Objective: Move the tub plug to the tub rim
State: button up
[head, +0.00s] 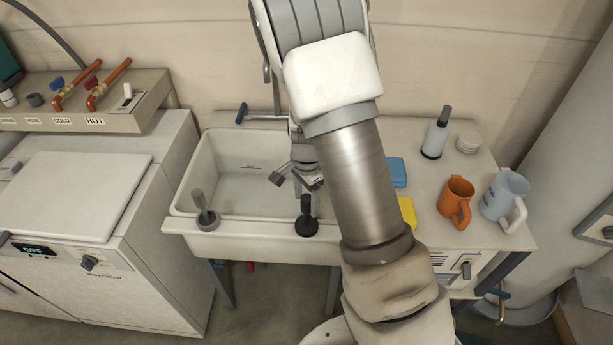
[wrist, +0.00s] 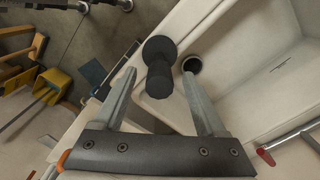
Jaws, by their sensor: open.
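The tub (head: 186,190) is a white basin; its rim runs along the front. A black, knobbed plug-like piece (head: 306,228) stands upright at the front rim, right of centre. A similar grey piece (head: 207,220) stands at the front left corner. I cannot tell which one is the tub plug. My gripper (head: 296,184) is open and empty over the tub, just behind and above the black piece. In the wrist view the black piece (wrist: 159,52) shows between and beyond the spread fingers (wrist: 158,76). Contact is not visible.
On the counter right of the tub are a blue sponge (head: 398,172), a partly hidden yellow sponge (head: 408,213), an orange mug (head: 456,202), a pale blue mug (head: 503,194) and a bottle (head: 436,138). A white appliance (head: 80,195) stands left. A dark round opening (wrist: 192,64) shows in the wrist view.

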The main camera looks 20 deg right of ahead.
notch_tip(320, 180, up, 16)
jog(key=shift+r, duration=0.25)
dwell(0.4)
jog(key=s+r+n+t, duration=0.2)
jog(key=s+r+n, duration=0.4)
jog(key=s, duration=0.4)
jog(key=s+r+n+t, duration=0.3)
jog(key=s+r+n, duration=0.3)
jog(key=s+n, duration=0.2)
jog(key=shift+s+r+t, duration=0.3)
jog(key=shift+s+r, duration=0.1)
jog(key=shift+s, duration=0.85)
